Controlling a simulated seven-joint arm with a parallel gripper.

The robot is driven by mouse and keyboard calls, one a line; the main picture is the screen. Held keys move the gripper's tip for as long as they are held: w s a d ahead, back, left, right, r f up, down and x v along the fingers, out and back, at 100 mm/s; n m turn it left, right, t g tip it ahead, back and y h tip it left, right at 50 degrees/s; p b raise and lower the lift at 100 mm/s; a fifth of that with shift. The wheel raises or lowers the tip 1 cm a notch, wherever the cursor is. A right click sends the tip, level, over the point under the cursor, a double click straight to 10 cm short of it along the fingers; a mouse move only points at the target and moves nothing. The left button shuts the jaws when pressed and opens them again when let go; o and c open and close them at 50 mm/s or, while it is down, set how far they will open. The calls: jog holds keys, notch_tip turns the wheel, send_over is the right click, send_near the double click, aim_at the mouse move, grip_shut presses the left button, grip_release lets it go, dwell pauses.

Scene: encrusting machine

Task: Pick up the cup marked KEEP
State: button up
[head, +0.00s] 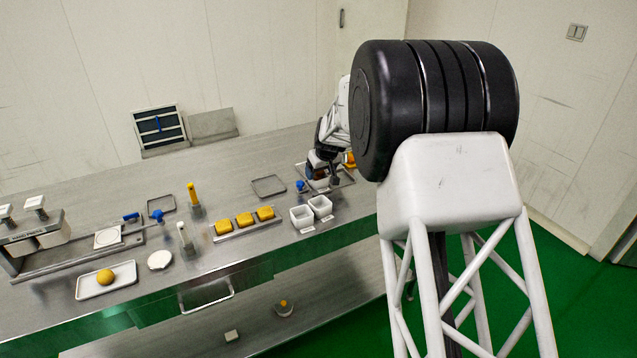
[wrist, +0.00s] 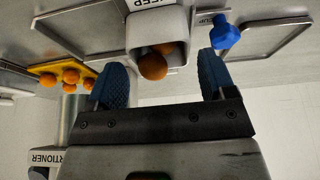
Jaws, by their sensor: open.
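The white cup marked KEEP (wrist: 158,22) shows at the top of the wrist view, its label reading upside down. Brown-orange balls (wrist: 153,66) show at its mouth. My gripper (wrist: 160,68) is open, with one blue finger pad on each side of the cup's mouth and space on both sides; I cannot tell how far it is from the cup. In the head view my gripper (head: 325,182) is low over the far right end of the steel table. The KEEP label cannot be read there, and the arm partly hides that area.
A blue-knobbed object (wrist: 225,35) is close to the right finger. A yellow tray (wrist: 47,68) with several orange balls is on the left. In the head view two white square containers (head: 302,217) stand near the table's front edge, with yellow blocks (head: 244,219) further left.

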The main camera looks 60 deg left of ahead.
aim_at(318, 177)
jog(key=shift+x, duration=1.75)
jog(key=c, duration=0.8)
jog(key=shift+o, duration=0.2)
jog(key=shift+r, duration=0.1)
jog(key=shift+r, duration=1.75)
jog(key=s+d, duration=0.1)
jog(key=d, duration=0.4)
jog(key=s+d+r, duration=0.1)
jog(key=s+d, duration=0.1)
jog(key=d, duration=0.3)
jog(key=s+d, duration=0.2)
jog(key=d, duration=0.3)
jog(key=shift+s+r, duration=0.15)
jog(key=shift+s, duration=0.1)
